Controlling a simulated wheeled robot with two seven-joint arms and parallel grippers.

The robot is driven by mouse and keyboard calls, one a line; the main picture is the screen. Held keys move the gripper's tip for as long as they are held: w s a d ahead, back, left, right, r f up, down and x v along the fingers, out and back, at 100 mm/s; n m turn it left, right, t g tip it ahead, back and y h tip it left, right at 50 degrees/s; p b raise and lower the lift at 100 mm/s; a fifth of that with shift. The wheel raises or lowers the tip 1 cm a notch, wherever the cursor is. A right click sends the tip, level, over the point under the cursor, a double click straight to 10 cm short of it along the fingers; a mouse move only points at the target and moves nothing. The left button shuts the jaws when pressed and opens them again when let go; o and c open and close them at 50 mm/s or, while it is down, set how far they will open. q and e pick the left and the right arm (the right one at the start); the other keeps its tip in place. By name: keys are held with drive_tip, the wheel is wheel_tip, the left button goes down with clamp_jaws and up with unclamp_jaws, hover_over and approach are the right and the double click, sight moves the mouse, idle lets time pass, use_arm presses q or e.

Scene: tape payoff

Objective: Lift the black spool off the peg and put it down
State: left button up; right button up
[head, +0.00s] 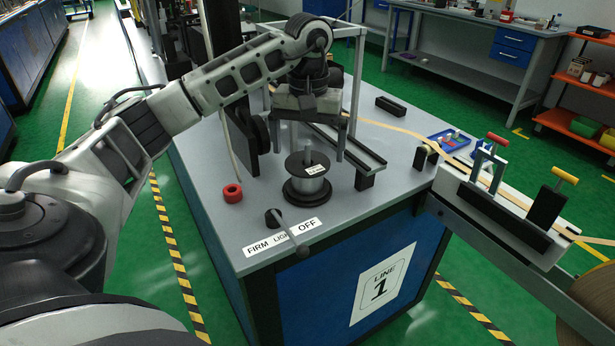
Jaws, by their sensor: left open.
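The black spool (306,188) stands upright on the grey bench top, with black flanges, a silvery middle and a small white label. A grey peg (308,157) sticks up through its centre. My left gripper (309,150) is above the spool and points down. Its two fingers are wide apart, one to each side of the peg in the picture, with nothing held between them. I cannot tell how far above the spool the fingertips are. My right gripper is not in view.
A black upright plate with a round disc (260,130) stands left behind the spool. A lever (286,228) with a FIRM/LIGHT/OFF plate is in front. A rail (350,150) runs behind right. Bare bench (390,180) lies at right.

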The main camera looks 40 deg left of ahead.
sight(308, 164)
use_arm(q)
wheel_tip(308, 164, down, 4)
drive_tip(key=shift+a+f, duration=0.1)
drive_tip(key=shift+f, duration=0.5)
drive_tip(key=shift+w, duration=0.1)
drive_tip(key=c, duration=1.2)
drive_tip(key=shift+r, duration=0.1)
